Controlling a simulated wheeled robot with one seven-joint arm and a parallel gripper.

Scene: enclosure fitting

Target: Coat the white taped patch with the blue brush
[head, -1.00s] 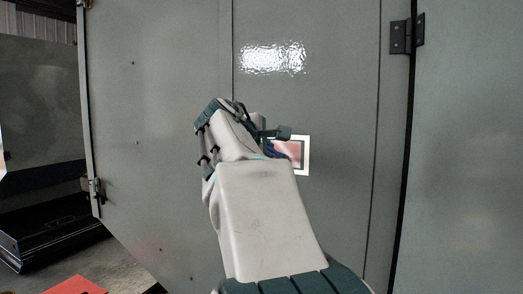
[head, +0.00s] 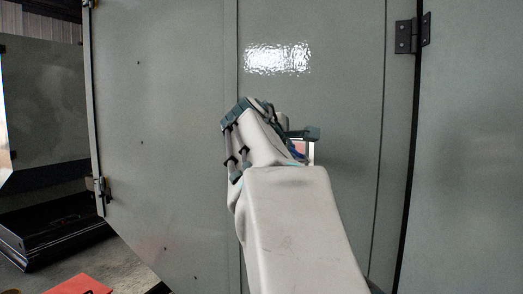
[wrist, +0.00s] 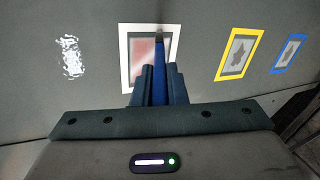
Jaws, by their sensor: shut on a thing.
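The white taped patch (wrist: 142,54) is a white tape frame around a pinkish, partly whitish area on the grey panel. My gripper (wrist: 160,84) is shut on the blue brush (wrist: 160,85), whose dark tip points up and overlaps the patch's right side in the wrist view. I cannot tell whether the tip touches the panel. In the head view, my arm hides most of the patch; only its right edge (head: 311,152) shows beside my gripper (head: 298,146).
A yellow taped patch (wrist: 220,66) and a blue taped patch (wrist: 279,64) with dark marks are to the right in the wrist view. A glossy spot (wrist: 72,57) is to the left. A dark hinge (head: 405,37) stands out at upper right in the head view.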

